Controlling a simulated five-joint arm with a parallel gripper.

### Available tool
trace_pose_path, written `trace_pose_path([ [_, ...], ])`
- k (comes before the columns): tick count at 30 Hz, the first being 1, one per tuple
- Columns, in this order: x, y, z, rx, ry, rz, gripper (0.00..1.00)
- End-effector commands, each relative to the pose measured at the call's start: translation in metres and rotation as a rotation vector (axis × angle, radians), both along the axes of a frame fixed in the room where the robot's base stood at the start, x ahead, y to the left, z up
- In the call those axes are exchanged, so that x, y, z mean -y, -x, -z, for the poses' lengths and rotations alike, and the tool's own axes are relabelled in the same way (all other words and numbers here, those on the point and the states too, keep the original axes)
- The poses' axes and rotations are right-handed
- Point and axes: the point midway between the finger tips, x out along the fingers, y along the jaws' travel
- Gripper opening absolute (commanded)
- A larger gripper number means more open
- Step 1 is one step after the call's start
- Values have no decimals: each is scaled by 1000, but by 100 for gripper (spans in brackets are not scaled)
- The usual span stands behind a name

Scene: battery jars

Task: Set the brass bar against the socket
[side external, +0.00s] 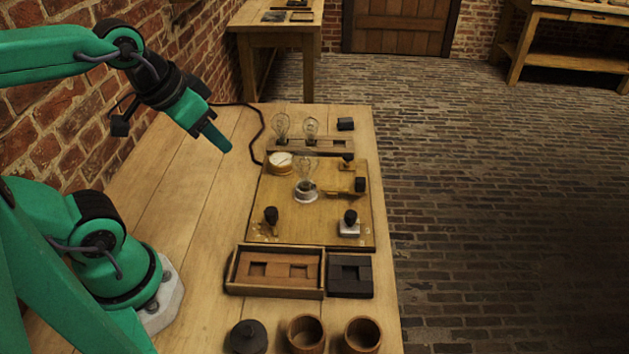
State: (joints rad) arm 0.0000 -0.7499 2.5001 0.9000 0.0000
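A wooden board (310,232) lies on the bench. A clear bulb (305,168) stands upright in a pale round socket (306,192) near the board's middle. What looks like the brass bar (340,187) is a yellowish strip right of the socket, near a dark knob (360,185); whether it touches the socket is too small to tell. My gripper (217,141) hangs in the air left of the board, well apart from socket and bar. Its fingers overlap in this view, so their opening is unclear. I see nothing held in it.
A round dial (280,163) and knobs (271,215) (350,217) stand up from the board. Behind it is a rack (325,146) with two bulbs. In front are a wooden tray (240,288), a dark block (350,276) and round jars (306,334).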

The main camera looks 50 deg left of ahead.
Motion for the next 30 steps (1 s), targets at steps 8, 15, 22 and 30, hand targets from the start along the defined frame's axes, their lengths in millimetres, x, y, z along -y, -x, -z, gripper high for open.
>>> trace_pose_path([
  [8,1,-4,-2,-7,-4,10,44],
  [15,4,-25,-9,-48,-25,66,44],
  [22,12,-62,-15,-110,-58,161,44],
  [30,24,-110,-12,-184,-93,278,44],
])
